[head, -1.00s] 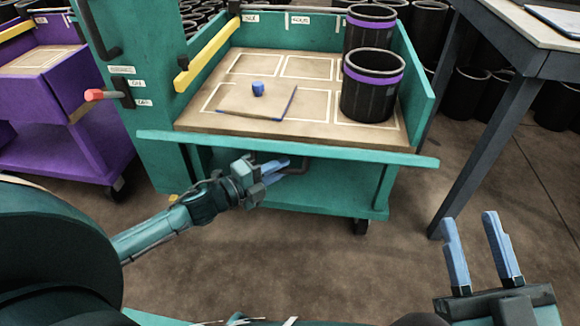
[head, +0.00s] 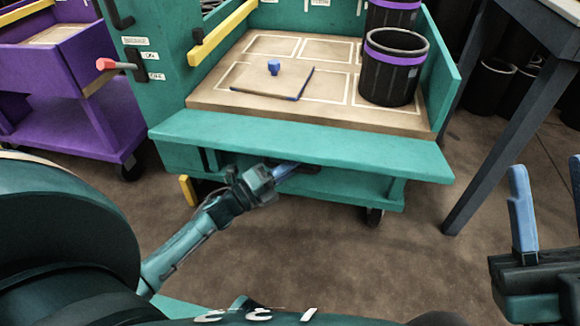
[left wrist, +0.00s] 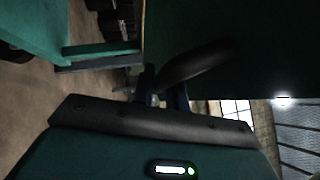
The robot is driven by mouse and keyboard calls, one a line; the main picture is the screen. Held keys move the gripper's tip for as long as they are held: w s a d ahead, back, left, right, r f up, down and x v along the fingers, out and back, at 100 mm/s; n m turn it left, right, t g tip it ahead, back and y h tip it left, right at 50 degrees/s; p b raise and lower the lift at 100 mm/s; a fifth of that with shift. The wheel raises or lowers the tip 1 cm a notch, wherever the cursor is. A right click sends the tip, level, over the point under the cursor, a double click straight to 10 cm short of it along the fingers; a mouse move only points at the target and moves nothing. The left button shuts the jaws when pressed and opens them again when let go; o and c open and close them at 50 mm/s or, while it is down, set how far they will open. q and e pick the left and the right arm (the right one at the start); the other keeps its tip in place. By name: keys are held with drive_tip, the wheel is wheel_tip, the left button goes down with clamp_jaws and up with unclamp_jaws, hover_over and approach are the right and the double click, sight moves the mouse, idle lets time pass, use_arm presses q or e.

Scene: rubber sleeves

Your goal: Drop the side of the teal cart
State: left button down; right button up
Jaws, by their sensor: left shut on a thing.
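The teal cart (head: 170,90) stands in front of me. Its near side panel (head: 300,143) is tilted outward, with its broad face showing below the deck edge. My left gripper (head: 285,170) is below the panel's edge, shut on a dark handle (left wrist: 200,62) there. In the left wrist view the curved handle passes by the blue fingers; the grip itself is partly dark and hidden. My right gripper (head: 549,205) is at the lower right, fingers apart and empty, away from the cart.
A purple cart (head: 70,110) stands left, a grey-legged table (head: 500,150) right.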

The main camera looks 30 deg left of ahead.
use_arm(q)
drive_tip(key=shift+w+a+r, duration=0.1)
drive_tip(key=shift+r, duration=0.1)
